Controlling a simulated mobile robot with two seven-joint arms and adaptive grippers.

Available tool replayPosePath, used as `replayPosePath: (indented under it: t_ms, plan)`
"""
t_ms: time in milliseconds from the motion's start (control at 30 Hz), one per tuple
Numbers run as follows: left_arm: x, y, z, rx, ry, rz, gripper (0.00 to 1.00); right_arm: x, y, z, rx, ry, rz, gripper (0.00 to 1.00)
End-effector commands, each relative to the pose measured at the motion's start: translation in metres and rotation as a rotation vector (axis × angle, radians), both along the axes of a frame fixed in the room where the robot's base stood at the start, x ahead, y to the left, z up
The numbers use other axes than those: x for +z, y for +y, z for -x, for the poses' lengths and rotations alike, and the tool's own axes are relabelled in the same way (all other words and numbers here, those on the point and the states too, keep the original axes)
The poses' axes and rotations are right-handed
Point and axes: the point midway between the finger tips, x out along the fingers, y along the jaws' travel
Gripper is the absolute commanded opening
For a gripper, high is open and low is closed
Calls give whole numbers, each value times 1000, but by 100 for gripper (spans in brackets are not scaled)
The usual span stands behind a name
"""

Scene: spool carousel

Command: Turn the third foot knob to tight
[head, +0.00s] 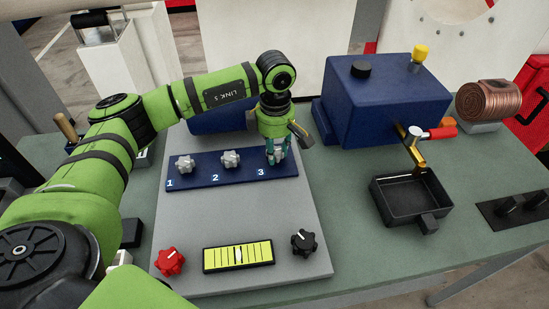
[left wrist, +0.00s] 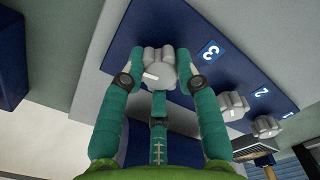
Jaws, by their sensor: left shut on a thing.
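The third foot knob (left wrist: 156,70) is grey and lobed with a white mark, on the blue strip (head: 212,177) beside the number 3. My left gripper (head: 276,154) comes down on it from above, and its green fingers (left wrist: 155,82) are closed around the knob. In the head view the fingers mostly hide this knob. Foot knobs 1 (head: 185,164) and 2 (head: 230,159) stand free to its left on the same strip. The right gripper is not in either view.
On the grey plate (head: 196,217) in front are a red knob (head: 170,261), a yellow-green level gauge (head: 226,257) and a black knob (head: 304,242). To the right stand a blue box (head: 384,105), a black tray (head: 390,210) and a copper spool (head: 487,103).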

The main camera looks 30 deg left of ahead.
Motion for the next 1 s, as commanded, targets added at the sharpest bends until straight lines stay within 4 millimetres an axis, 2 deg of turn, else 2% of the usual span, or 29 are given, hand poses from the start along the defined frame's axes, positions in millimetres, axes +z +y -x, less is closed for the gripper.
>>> replayPosePath:
  t_ms: [33,400,700,1000]
  plan:
    - [-5,-3,-1,-48,-6,6,0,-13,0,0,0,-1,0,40]
    - [-4,-4,1,-383,-4,6,0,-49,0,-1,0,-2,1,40]
    - [-2,-4,2,-570,-1,6,0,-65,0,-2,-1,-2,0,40]
    - [-2,-4,2,-652,2,8,0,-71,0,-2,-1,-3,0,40]
